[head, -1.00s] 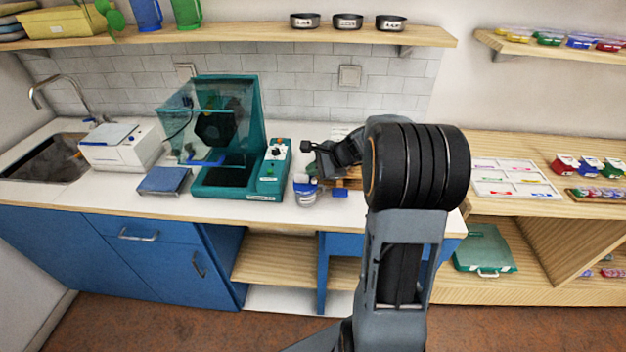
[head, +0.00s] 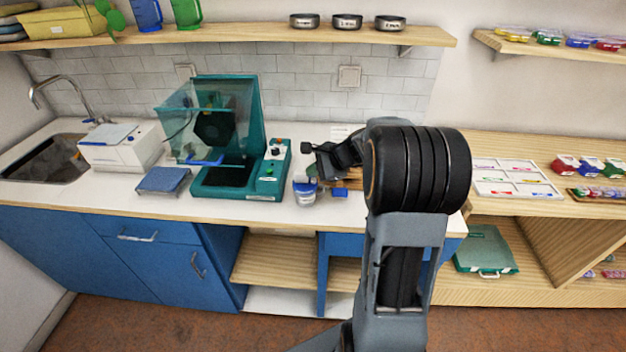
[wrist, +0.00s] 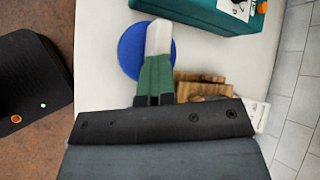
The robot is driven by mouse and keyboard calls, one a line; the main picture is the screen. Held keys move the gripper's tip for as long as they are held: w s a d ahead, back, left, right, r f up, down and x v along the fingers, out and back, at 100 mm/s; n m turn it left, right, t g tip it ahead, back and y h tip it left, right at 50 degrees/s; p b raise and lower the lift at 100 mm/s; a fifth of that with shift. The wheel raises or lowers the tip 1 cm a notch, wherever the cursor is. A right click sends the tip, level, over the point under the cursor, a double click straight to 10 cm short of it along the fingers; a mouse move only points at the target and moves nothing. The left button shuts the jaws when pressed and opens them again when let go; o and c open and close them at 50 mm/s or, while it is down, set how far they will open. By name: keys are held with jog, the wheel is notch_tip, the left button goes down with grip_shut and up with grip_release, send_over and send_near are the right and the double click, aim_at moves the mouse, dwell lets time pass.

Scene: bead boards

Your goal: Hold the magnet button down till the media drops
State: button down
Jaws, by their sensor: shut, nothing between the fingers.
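My gripper (wrist: 155,99) is shut; in the head view its end is partly hidden by my arm. In the wrist view a green shape with a pale rounded tip (wrist: 158,38) stretches out from my fingers over a round blue thing (wrist: 131,52). I cannot tell whether the green shape is a separate tool or part of my fingers. In the head view a small clear jar with blue on it (head: 304,191) stands just below my gripper. No magnet button can be made out there. The teal machine (head: 224,192) with a control panel (head: 272,170) stands left of my gripper. No media can be made out.
Brown wooden pieces (wrist: 203,86) lie beside the blue thing. A blue tray (head: 163,180) and a white device (head: 122,150) stand left of the machine. The tiled wall is behind. The counter's front edge (head: 200,217) is close to the jar.

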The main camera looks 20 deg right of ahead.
aim_at(313, 181)
jog(key=shift+s+f+b, duration=0.15)
jog(key=shift+f+b, duration=0.15)
jog(key=shift+f, duration=0.25)
jog(key=shift+s+f+b, duration=0.15)
jog(key=shift+f+b, duration=0.1)
jog(key=shift+f, duration=0.25)
dwell(0.6)
jog(key=shift+w+r, duration=0.1)
dwell(1.2)
jog(key=shift+w+a+r+p, duration=0.15)
jog(key=shift+r+p, duration=0.15)
jog(key=shift+p, duration=0.1)
jog(key=shift+r, duration=0.1)
jog(key=shift+w+r, duration=0.1)
jog(key=shift+r, duration=0.2)
notch_tip(313, 181, up, 5)
jog(key=p, duration=0.4)
jog(key=shift+f, duration=0.1)
